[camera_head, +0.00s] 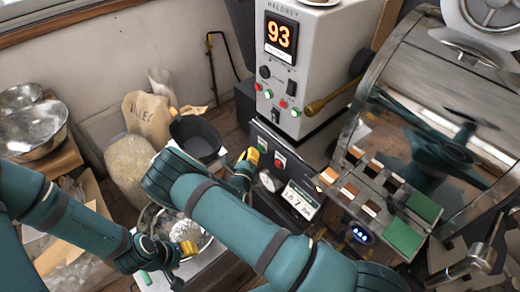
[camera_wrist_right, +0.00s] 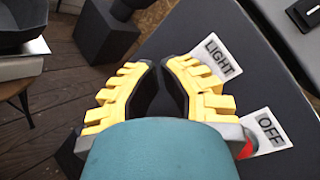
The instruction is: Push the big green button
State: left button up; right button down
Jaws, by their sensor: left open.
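The big green button (camera_head: 262,145) is on the upper part of the dark panel below the grey machine, with a red button (camera_head: 280,161) to its lower right. My right gripper (camera_head: 250,156) is just left of the green button, fingers pointing at the panel; I cannot tell whether they touch it. In the right wrist view the yellow fingers (camera_wrist_right: 157,70) are together with nothing seen between them. The LIGHT label (camera_wrist_right: 216,56) shows beside them, the green button is hidden, and part of the red button (camera_wrist_right: 246,146) shows. My left gripper (camera_head: 188,248) is open over a metal bowl.
The grey machine (camera_head: 290,75) with a 93 display stands above the panel. A dark bin (camera_head: 197,137) and sacks (camera_head: 130,165) stand to the left. A sample board with green pads (camera_head: 404,238) is at the right. The OFF label (camera_wrist_right: 269,128) is beside the red button.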

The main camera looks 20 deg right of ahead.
jog(key=shift+s+a, duration=0.1)
jog(key=shift+a, duration=0.15)
jog(key=a, duration=0.1)
jog(key=s+a, duration=0.1)
jog(key=a, duration=0.2)
jog(key=shift+s+a, duration=0.25)
jog(key=shift+s, duration=0.05)
dwell(0.9)
